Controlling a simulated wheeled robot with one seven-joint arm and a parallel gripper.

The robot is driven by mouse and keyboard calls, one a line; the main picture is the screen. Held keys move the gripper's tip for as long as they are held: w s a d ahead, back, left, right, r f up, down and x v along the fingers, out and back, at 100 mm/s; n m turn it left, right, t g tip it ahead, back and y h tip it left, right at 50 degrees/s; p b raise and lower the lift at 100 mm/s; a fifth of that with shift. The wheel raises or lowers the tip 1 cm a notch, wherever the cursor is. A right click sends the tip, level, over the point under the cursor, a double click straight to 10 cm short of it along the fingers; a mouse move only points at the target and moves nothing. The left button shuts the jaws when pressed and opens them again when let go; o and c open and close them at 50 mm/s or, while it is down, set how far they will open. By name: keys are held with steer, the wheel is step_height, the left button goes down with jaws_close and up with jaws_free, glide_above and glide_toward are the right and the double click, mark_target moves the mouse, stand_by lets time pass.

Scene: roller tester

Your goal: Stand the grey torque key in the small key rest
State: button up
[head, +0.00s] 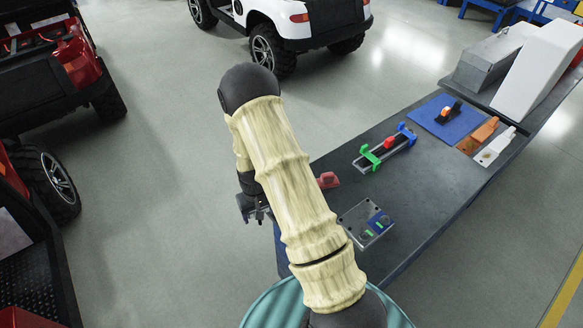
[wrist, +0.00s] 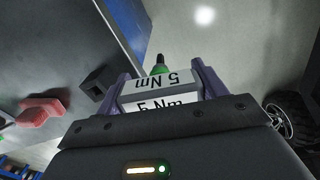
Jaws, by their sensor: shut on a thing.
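My gripper (wrist: 160,82) is shut on the grey torque key (wrist: 150,102), which has pale faces marked 5 Nm. A green part and a dark tip stick out beyond the fingers. In the head view my gripper (head: 256,208) hangs over the floor, just left of the bench's near end; the key cannot be made out there. A small dark square block with an opening (wrist: 98,82), which looks like the key rest, stands on the bench to the left of the gripper in the wrist view. It seems hidden behind my arm in the head view.
The grey bench (head: 420,185) carries a red block (head: 327,180), a metal plate with green and blue parts (head: 367,222), a roller fixture with green and blue clamps (head: 385,148) and a blue mat (head: 437,115). Vehicles stand at left and behind. Floor left of the bench is clear.

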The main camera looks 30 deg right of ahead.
steer(key=shift+d+r, duration=0.1)
steer(key=shift+d, duration=0.05)
steer(key=w+d+r+n+p, duration=0.1)
steer(key=d+r+n+p, duration=0.1)
steer(key=d+r, duration=0.8)
steer(key=shift+w+d+r+p, duration=0.15)
steer(key=shift+w+r+p, duration=0.1)
steer(key=shift+r+p, duration=0.3)
steer(key=shift+f+b, duration=2.2)
steer(key=shift+f, duration=0.65)
steer(key=shift+s, duration=0.1)
